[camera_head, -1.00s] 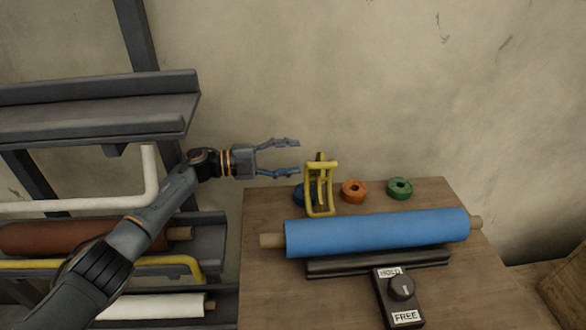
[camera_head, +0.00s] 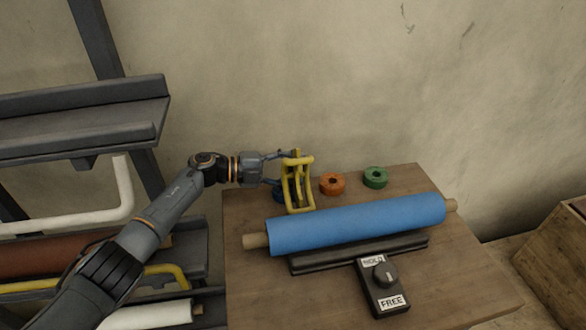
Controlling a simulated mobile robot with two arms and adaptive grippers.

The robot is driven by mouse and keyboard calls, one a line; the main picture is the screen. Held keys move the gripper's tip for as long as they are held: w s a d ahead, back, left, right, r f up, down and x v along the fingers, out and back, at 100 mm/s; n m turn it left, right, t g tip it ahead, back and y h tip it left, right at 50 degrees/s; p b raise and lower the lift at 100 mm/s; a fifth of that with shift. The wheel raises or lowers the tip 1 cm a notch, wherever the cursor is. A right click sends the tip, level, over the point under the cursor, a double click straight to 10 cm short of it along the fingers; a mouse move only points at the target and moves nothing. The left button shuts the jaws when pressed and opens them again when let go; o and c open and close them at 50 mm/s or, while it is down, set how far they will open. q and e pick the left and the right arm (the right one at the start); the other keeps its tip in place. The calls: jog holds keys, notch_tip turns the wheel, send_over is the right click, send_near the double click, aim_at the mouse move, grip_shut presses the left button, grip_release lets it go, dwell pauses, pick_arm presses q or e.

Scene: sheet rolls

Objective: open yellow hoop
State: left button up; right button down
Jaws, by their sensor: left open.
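A yellow bent bar (camera_head: 172,269) runs along the lower left rack, partly hidden behind my left arm. It looks like the hoop, lying over the rack's roll level. A separate yellow open frame (camera_head: 299,161) stands upright at the back left of the wooden table. My left gripper (camera_head: 281,168) is open at the left side of that frame, its upper fingertip overlapping the frame's top in the picture. I cannot tell whether they touch. The gripper is well away from the yellow bar. My right gripper is not in view.
A blue roll (camera_head: 355,224) lies across the wooden table (camera_head: 440,285), with a HOLD/FREE knob box (camera_head: 384,285) in front. Orange (camera_head: 332,184) and green (camera_head: 375,177) rings sit behind it. A white bar (camera_head: 80,217) and a brown roll (camera_head: 40,256) are on the rack.

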pick_arm(q)
grip_shut()
jog(key=shift+s+r+m+t, duration=0.3)
jog(key=shift+r+m, duration=0.45)
jog(key=shift+m, duration=0.05)
jog(key=shift+s+d+r+m, duration=0.15)
jog(key=shift+s+r+m, duration=0.1)
jog(key=shift+r+m, duration=0.1)
grip_release()
jog(key=shift+a, duration=0.2)
jog(key=v, duration=1.2)
jog(key=shift+d, duration=0.1)
